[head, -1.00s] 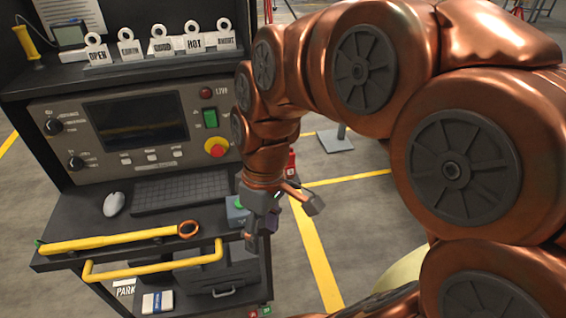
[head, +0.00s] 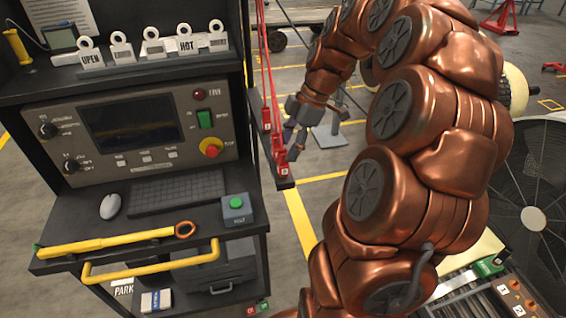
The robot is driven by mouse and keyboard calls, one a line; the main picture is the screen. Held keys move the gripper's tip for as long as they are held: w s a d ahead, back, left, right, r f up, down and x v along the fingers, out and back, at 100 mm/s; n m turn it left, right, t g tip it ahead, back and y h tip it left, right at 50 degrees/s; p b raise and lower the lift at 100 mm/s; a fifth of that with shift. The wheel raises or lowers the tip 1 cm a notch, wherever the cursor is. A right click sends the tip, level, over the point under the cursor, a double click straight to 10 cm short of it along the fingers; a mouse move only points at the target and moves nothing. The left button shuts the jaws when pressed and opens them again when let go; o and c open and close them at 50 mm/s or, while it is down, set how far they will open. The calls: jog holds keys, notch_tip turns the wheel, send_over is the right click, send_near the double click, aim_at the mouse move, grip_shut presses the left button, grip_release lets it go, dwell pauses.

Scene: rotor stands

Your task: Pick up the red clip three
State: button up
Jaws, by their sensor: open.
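Several small red clips sit on a dark strip at the right side of the cabinet. An upper red clip (head: 267,122) and a lower red clip (head: 284,171) show there. The marks on them are too small to read, so I cannot tell which is clip three. My gripper (head: 314,134) is open, just right of these clips and near the lower ones. I see nothing held in it. One finger partly overlaps the strip in the picture, and I cannot tell whether it touches.
The cabinet's shelf holds a yellow wrench (head: 110,243), a keyboard (head: 177,191), a mouse (head: 110,206) and a green-button box (head: 236,208). A large fan (head: 534,218) stands at the right. A numbered rack (head: 512,292) is at the lower right.

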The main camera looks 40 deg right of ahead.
aim_at(278, 168)
jog(key=shift+p+x, duration=1.55)
jog(key=shift+x, duration=1.9)
jog(key=shift+d, duration=0.1)
grip_shut()
